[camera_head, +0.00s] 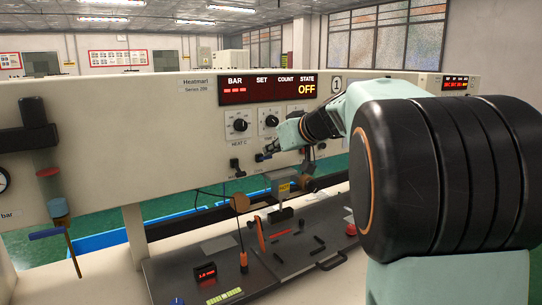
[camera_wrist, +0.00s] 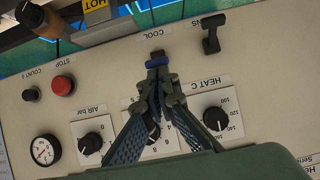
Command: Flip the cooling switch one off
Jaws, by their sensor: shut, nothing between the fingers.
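The cooling switch (camera_wrist: 157,60), under the COOL label (camera_wrist: 153,31) in the wrist view, has a dark base and a blue lever end. Its blue end (camera_head: 263,157) also shows on the panel front in the head view. My gripper (camera_wrist: 158,80) is shut and empty, with its fingertips right at the blue lever end. I cannot tell whether they touch it. In the head view my gripper (camera_head: 273,149) is small and partly merges with the panel's dark parts. The lever's exact tilt is unclear. The panel display (camera_head: 267,88) reads OFF under STATE.
A black switch (camera_wrist: 211,38) stands beside the cooling switch. The HEAT C knob (camera_wrist: 215,119), AIR bar knob (camera_wrist: 91,141), gauge (camera_wrist: 45,149) and red stop button (camera_wrist: 62,85) sit on the same panel. A dark work plate (camera_head: 215,245) with tools lies below the panel.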

